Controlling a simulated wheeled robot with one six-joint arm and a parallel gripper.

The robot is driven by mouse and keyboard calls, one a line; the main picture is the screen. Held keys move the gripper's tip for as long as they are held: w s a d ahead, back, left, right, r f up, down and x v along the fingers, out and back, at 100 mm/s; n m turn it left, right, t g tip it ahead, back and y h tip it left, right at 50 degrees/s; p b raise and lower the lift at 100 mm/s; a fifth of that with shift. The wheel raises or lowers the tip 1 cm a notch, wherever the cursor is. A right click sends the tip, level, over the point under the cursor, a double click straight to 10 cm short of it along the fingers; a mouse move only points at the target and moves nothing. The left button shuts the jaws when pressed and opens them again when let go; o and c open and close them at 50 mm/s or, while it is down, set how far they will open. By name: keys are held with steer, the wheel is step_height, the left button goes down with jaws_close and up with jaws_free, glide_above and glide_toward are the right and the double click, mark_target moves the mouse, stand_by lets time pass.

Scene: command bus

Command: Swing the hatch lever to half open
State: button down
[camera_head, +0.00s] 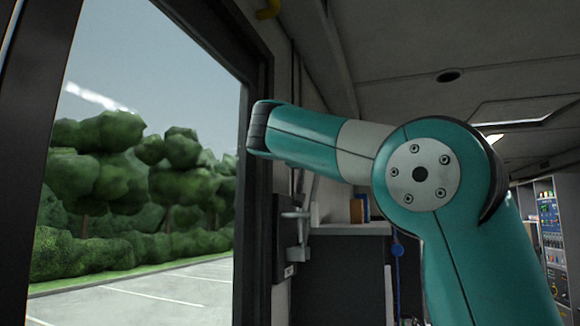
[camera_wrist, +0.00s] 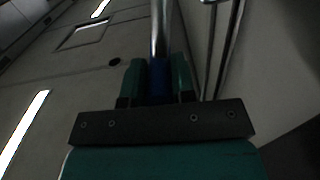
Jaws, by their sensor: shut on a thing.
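In the wrist view my gripper (camera_wrist: 157,78) has its two teal fingers closed on either side of a dark blue grip. The grip sits on a shiny metal rod (camera_wrist: 160,28) that runs up out of the picture. I take this rod and grip to be the hatch lever. Its pivot is out of view, so its angle cannot be read. In the head view my teal arm reaches left to the dark door frame, and neither my gripper nor the held lever can be made out.
In the wrist view thin metal rails (camera_wrist: 222,45) run close to the right of the lever. In the head view a dark door frame (camera_head: 256,200) borders the opening on the left. A grey bracket (camera_head: 295,214) and a dark cabinet (camera_head: 345,275) stand below my arm.

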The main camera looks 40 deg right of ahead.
steer(key=s+d+f+m+b, duration=0.3)
steer(key=s+d+m+b, duration=0.1)
steer(key=s+b, duration=0.3)
steer(key=shift+f+m+b, duration=0.15)
steer(key=shift+m+b, duration=0.25)
steer(key=shift+b, duration=0.15)
steer(key=shift+d, duration=0.1)
steer(key=c, duration=0.9)
jaws_free()
steer(key=shift+c, duration=0.2)
steer(key=shift+w, duration=0.1)
